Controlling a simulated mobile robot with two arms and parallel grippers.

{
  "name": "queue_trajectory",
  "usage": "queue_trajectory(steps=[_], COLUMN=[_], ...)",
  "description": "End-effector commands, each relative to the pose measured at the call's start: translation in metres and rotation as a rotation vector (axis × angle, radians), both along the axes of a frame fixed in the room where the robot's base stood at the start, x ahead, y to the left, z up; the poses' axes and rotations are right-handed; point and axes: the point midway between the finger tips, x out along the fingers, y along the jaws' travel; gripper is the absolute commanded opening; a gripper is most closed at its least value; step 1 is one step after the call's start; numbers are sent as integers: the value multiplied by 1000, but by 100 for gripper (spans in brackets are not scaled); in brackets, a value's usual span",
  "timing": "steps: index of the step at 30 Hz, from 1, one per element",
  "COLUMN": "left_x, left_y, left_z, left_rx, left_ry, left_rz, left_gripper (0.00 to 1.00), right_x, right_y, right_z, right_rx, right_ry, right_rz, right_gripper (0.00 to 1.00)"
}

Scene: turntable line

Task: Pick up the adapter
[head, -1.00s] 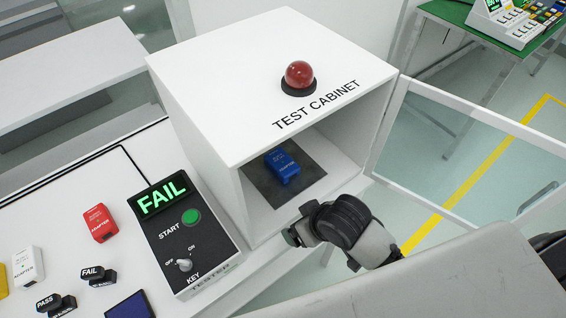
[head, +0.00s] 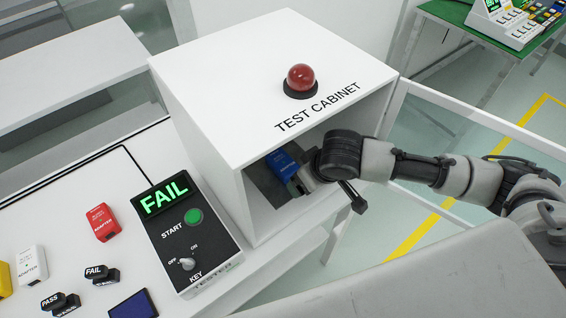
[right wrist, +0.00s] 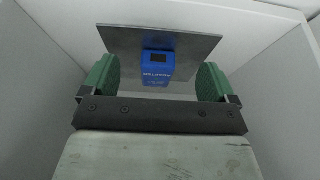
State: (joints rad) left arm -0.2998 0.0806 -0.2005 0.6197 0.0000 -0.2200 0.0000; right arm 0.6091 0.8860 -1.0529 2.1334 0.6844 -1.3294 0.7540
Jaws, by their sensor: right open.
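In the head view my wrist hides part of the cabinet's inside. My left gripper is not in view.
The cabinet walls surround the gripper closely. A tester (head: 222,236) showing FAIL stands left of the cabinet. A red adapter (head: 103,221), a white adapter (head: 31,264) and PASS and FAIL stamps (head: 99,273) lie on the table. The cabinet's clear door (head: 480,130) stands open at right.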

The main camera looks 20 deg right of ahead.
Motion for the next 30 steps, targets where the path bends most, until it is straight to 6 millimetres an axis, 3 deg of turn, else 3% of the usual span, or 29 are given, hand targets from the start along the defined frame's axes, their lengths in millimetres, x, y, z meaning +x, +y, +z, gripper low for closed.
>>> queue_trajectory(steps=[3,9,17,24,30], left_x=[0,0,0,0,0], left_y=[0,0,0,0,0], left_z=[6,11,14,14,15], left_rx=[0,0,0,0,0], left_ry=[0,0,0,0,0], left_rz=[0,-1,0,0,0], left_gripper=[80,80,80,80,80], right_x=[27,60,78,91,95], right_y=[11,22,29,34,35], right_z=[3,2,2,-34,-46], right_rx=[2,1,1,-1,-1], right_ry=[-3,-3,-2,1,-1], right_rz=[0,1,2,2,3], right_gripper=[88,88,88,88,88])
